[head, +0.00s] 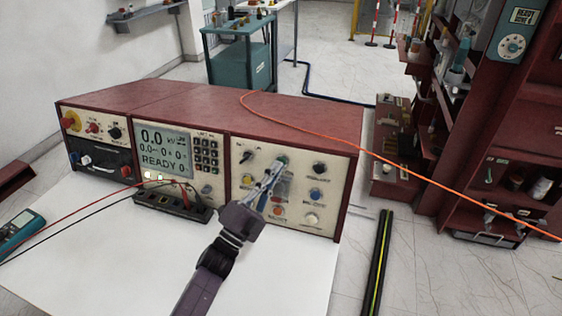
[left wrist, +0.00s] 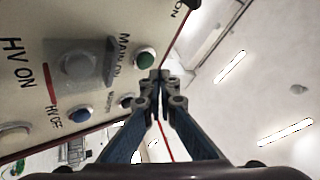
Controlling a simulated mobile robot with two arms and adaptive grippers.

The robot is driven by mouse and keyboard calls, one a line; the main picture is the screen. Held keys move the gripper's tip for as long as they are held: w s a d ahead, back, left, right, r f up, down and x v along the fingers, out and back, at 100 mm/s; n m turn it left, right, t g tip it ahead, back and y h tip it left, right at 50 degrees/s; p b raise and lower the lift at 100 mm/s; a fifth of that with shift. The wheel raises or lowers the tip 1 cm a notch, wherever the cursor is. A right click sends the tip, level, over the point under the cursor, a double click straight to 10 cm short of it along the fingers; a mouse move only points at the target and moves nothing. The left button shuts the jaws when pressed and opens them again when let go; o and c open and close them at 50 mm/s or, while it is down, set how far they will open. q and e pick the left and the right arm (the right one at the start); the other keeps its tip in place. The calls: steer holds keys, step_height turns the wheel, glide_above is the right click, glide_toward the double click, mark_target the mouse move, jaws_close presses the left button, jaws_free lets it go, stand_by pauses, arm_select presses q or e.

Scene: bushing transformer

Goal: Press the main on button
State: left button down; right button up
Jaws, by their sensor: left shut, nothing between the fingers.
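The main on button (left wrist: 145,57) is a round green button at the upper part of the cream control panel, with the label "MAIN ON" beside it in the left wrist view. In the head view the green button (head: 282,159) shows just beyond my left fingertips. My left gripper (head: 277,168) is shut and empty, its tips pointing at the panel. In the left wrist view its closed tips (left wrist: 160,76) appear right beside the green button; I cannot tell whether they touch it. My right gripper is in neither view.
A covered HV ON button (left wrist: 78,68) and a blue HV OFF button (left wrist: 53,112) sit near the main on button. Other knobs, including a blue one (head: 316,195), surround my gripper. The display (head: 163,149) reads READY. An orange cable (head: 330,142) crosses the red cabinet top.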

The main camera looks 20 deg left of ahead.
arm_select(q)
steer(key=shift+s+r+p, duration=0.2)
steer(key=shift+s+p, duration=0.25)
steer(key=shift+s, duration=0.35)
steer(key=shift+s+r+p, duration=0.2)
steer(key=shift+s+p, duration=0.3)
steer(key=shift+s, duration=0.35)
steer(key=shift+s+r+p, duration=0.2)
steer(key=shift+s+p, duration=0.25)
steer(key=shift+s, duration=0.35)
